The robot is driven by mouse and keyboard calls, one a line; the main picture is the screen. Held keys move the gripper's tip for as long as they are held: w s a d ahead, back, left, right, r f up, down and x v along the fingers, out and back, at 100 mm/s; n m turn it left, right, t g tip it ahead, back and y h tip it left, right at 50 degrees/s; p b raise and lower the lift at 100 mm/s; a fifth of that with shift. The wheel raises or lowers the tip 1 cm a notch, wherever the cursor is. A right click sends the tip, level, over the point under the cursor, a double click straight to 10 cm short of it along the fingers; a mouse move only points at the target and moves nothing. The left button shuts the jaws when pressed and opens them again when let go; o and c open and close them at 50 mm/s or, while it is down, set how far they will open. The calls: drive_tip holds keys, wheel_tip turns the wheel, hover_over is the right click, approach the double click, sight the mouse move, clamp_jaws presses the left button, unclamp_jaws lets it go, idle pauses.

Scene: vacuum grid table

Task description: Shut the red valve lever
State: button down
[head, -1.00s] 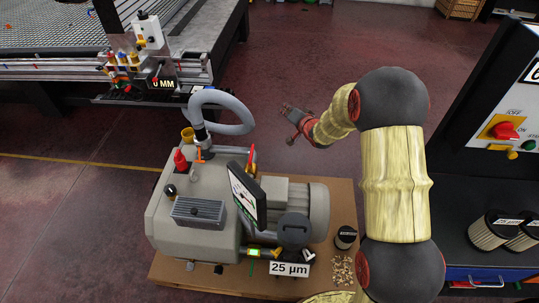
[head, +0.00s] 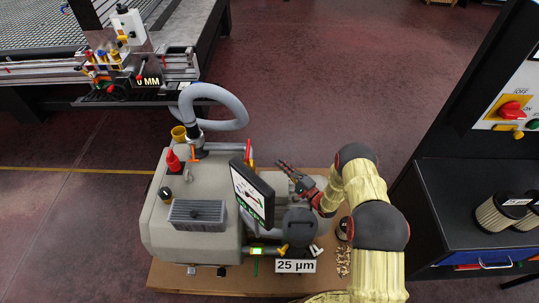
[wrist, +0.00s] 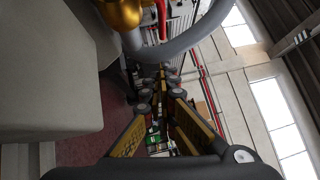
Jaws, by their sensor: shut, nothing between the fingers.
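A thin red lever (head: 248,150) stands roughly upright behind the tilted gauge screen (head: 252,193) on the grey vacuum pump (head: 165,225). The screen hides its lower end. In the wrist view a red piece (wrist: 162,18), probably this lever, shows at the top beside a brass-coloured part (wrist: 121,12) and the grey hose. My gripper (head: 281,163) is a short way right of the lever, over the motor end of the pump, and apart from it. Its fingers (wrist: 158,75) are together in the wrist view, with nothing held.
A grey hose (head: 225,92) arches over the pump's back. A red bottle-shaped part (head: 172,160) and an orange handle (head: 194,153) stand at its left. A black cabinet (head: 445,190) with filters is at the right.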

sight(248, 150)
drive_tip(key=s+a+b+x, duration=0.2)
drive_tip(key=b+x, duration=0.1)
drive_tip(key=x, duration=0.9)
drive_tip(key=shift+w+a+r+b, duration=0.15)
drive_tip(key=shift+w+r+b, duration=0.05)
drive_tip(key=shift+r+b, duration=0.1)
